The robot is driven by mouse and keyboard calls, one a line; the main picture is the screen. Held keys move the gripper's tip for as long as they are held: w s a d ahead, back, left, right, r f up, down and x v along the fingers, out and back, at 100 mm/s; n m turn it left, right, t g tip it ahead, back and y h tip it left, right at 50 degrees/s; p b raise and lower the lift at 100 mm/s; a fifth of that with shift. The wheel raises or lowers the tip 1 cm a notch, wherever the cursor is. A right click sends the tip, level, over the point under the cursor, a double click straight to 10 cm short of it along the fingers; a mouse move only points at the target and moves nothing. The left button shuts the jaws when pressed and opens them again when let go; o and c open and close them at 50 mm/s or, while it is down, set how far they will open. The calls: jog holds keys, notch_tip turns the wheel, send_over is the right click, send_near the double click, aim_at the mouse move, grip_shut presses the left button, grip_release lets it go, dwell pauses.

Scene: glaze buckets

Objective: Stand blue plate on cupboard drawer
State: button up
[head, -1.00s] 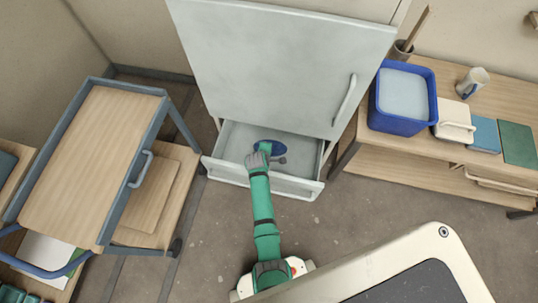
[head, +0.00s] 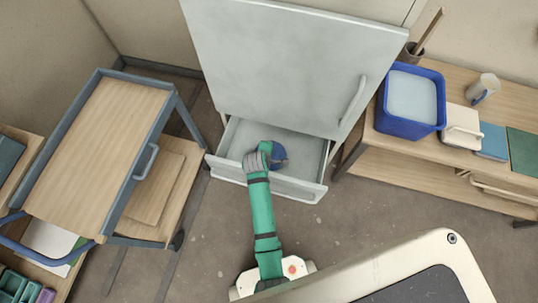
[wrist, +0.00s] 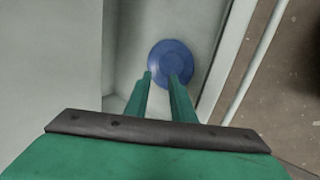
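The blue plate (head: 279,155) is inside the pulled-out drawer (head: 308,191) at the bottom of the pale grey cupboard (head: 285,65). In the wrist view the plate (wrist: 172,58) shows its round face and seems to lie on the drawer floor. My gripper (head: 267,152) reaches down into the drawer and hides the plate's left part in the head view. In the wrist view my gripper's two green fingers (wrist: 160,76) are apart with a gap between them. Their tips overlap the plate's lower edge; whether they touch it I cannot tell.
A wooden-topped trolley (head: 92,150) stands at the left. At the right a bench (head: 385,154) holds a blue tub (head: 408,128), a mug (head: 484,88) and several flat boxes. The cupboard door above the drawer is shut. Drawer walls surround my gripper.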

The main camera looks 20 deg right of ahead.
jog(key=s+a+r+m+t+y, duration=0.1)
jog(key=s+a+r+m+t, duration=0.15)
jog(key=s+a+r, duration=0.4)
jog(key=s+a+r+m+t+y, duration=0.1)
jog(key=s+a+m+t, duration=0.2)
jog(key=s, duration=0.7)
jog(key=s+a+r+m+t+y, duration=0.1)
jog(key=s+a+r+m+t, duration=0.1)
jog(key=s+r, duration=0.4)
jog(key=s+a+r+m+t, duration=0.2)
jog(key=s+r, duration=0.5)
jog(key=r, duration=0.8)
jog(key=shift+s+a+m+t+y, duration=0.2)
jog(key=shift+a+m+t+y, duration=0.2)
jog(key=shift+m+t, duration=0.45)
jog(key=shift+w+r, duration=0.1)
